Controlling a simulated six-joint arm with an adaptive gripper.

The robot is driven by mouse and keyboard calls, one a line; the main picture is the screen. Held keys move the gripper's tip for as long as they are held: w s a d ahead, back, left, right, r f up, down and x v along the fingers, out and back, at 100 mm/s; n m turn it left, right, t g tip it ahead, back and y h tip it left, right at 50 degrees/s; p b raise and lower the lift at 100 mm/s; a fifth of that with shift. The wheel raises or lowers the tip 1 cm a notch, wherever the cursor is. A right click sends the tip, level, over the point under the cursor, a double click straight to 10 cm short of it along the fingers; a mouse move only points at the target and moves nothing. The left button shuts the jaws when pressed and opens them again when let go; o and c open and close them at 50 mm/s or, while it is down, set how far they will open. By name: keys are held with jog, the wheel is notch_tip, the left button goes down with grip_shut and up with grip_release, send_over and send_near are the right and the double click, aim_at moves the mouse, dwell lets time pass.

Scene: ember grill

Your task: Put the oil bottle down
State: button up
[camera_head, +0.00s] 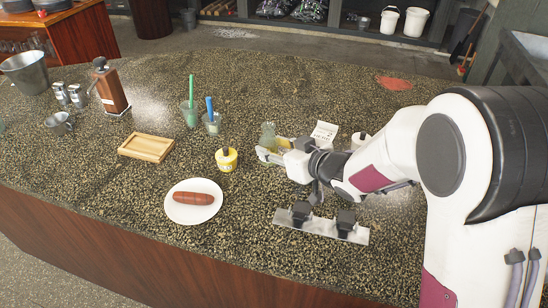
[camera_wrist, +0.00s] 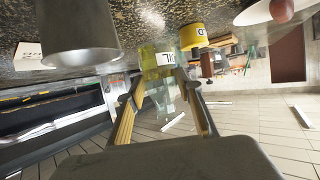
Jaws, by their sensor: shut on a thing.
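My gripper (camera_head: 280,146) is shut on the oil bottle (camera_head: 268,133), right of the middle of the counter in the head view. The bottle is clear glass with yellow oil low in it. In the wrist view the bottle (camera_wrist: 164,62) is between the two fingers of my gripper (camera_wrist: 162,92), with a white label partly showing. Its oil-filled end faces the counter, so it looks roughly upright. I cannot tell whether its base touches the counter (camera_head: 110,205). The gripper partly hides it.
A yellow cup (camera_head: 227,160) stands close left of the bottle. A plate (camera_head: 178,213) with a sausage (camera_head: 193,198), a wooden tray (camera_head: 146,147) and cups with green (camera_head: 191,95) and blue (camera_head: 210,107) handles lie farther left. A white card (camera_head: 325,131) stands behind. A metal strip (camera_head: 320,225) is in front.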

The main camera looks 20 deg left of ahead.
aim_at(274, 164)
jog(key=shift+f, duration=0.1)
jog(key=shift+f, duration=1.75)
jog(key=shift+f, duration=0.1)
jog(key=o, duration=1.3)
jog(key=shift+c, duration=0.2)
jog(key=v, duration=1.2)
